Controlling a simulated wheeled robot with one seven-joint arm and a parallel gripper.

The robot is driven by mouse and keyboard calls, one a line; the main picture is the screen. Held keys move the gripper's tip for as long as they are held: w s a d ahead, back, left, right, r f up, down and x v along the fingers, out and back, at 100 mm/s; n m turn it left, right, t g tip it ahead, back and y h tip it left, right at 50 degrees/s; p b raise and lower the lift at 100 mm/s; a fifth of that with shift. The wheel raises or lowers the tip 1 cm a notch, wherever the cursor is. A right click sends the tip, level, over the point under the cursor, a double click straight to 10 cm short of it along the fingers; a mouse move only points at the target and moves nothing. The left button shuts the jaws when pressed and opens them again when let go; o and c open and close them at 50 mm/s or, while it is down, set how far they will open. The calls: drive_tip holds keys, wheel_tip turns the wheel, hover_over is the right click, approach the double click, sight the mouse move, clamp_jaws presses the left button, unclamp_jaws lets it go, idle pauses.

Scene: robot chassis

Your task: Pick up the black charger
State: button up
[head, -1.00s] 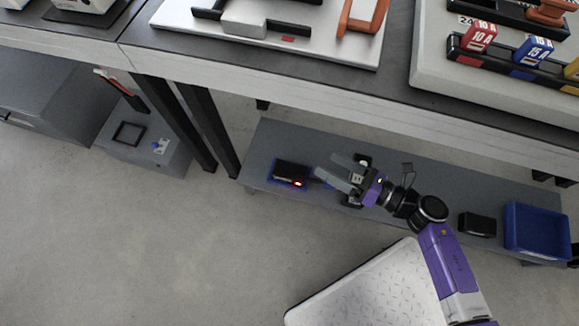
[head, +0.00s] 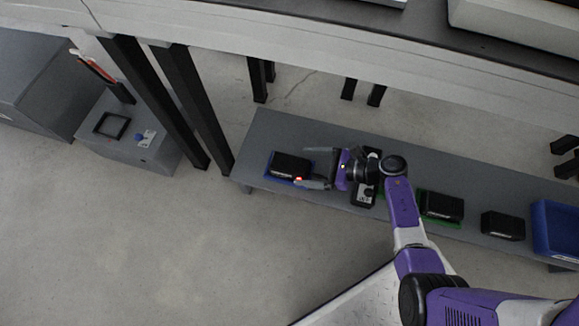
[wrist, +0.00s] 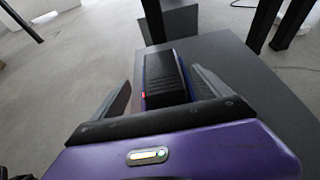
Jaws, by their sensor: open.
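A black box with a small red light, which looks like the charger (head: 290,165), sits on a blue pad (head: 268,173) at the left end of the low grey shelf. My gripper (head: 314,168) is open just right of it, with its fingers pointing left toward it. In the wrist view the black box (wrist: 163,76) lies ahead, between the two spread fingers (wrist: 163,88). The red light shows on its left near corner. No grip on it is visible. The lower end of the box is hidden behind my gripper body.
The low shelf (head: 240,172) also holds a black device (head: 366,190) beside my wrist, a black box (head: 442,206) on a green pad, another black box (head: 503,225) and a blue bin (head: 556,228). A table edge (head: 330,62) overhangs behind. Table legs (head: 180,105) stand left.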

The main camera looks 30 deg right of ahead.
sight(292, 164)
drive_tip(key=b+x, duration=0.1)
drive_tip(key=x, duration=0.3)
drive_tip(key=shift+w+a+f+b, duration=0.15)
drive_tip(key=shift+w+b, duration=0.2)
drive_tip(key=c, duration=1.8)
clamp_jaws()
